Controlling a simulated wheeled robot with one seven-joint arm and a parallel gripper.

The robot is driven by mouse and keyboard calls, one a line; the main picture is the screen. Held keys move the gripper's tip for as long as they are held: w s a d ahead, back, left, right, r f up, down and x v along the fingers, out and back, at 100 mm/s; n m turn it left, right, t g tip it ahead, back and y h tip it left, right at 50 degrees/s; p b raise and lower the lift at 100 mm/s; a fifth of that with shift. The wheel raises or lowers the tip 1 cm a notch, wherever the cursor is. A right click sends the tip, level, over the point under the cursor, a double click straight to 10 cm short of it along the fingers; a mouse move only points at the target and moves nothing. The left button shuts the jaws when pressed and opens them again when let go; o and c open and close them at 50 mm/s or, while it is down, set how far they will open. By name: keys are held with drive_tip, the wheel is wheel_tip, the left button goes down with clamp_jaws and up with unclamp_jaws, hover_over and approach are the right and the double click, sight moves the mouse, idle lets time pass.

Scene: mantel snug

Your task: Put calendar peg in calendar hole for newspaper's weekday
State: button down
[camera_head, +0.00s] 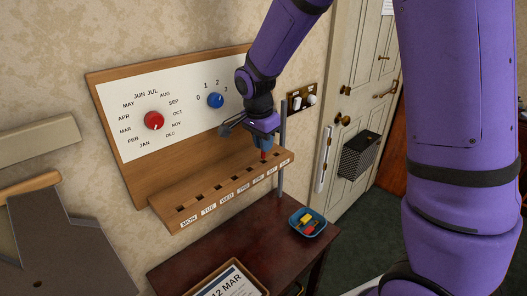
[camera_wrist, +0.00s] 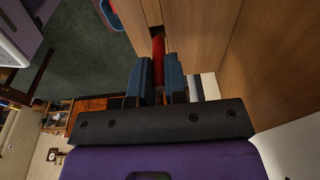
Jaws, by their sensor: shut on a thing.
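The calendar board (camera_head: 120,170) is on the wall, with a wooden ledge (camera_head: 172,222) below it. The ledge has a row of dark holes labelled MON at left to SUN at right. My gripper (camera_head: 263,150) is shut on the red calendar peg (camera_head: 263,156), over the right part of the row, near SAT. In the wrist view the peg (camera_wrist: 158,55) sits between the fingers (camera_wrist: 158,80), its far end at a dark hole; I cannot tell whether it is inside. The newspaper (camera_head: 232,284) on the table reads "12 MAR"; its weekday is not legible.
The board carries a red month dial (camera_head: 154,121) and a blue digit dial (camera_head: 215,100). A blue bowl (camera_head: 294,229) with red and yellow pieces stands on the dark table (camera_head: 200,258). A grey post (camera_head: 281,150) stands right of my gripper. A door (camera_head: 350,90) is farther right.

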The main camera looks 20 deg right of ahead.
sight(264, 158)
drive_tip(key=shift+f, duration=1.45)
drive_tip(key=shift+f, duration=0.15)
drive_tip(key=c, duration=1.1)
unclamp_jaws()
drive_tip(key=shift+c, duration=0.2)
wheel_tip(264, 158, up, 12)
drive_tip(key=a, duration=0.1)
drive_tip(key=shift+s+a+r, duration=0.2)
drive_tip(key=shift+s+a, duration=0.1)
drive_tip(key=shift+s, duration=0.15)
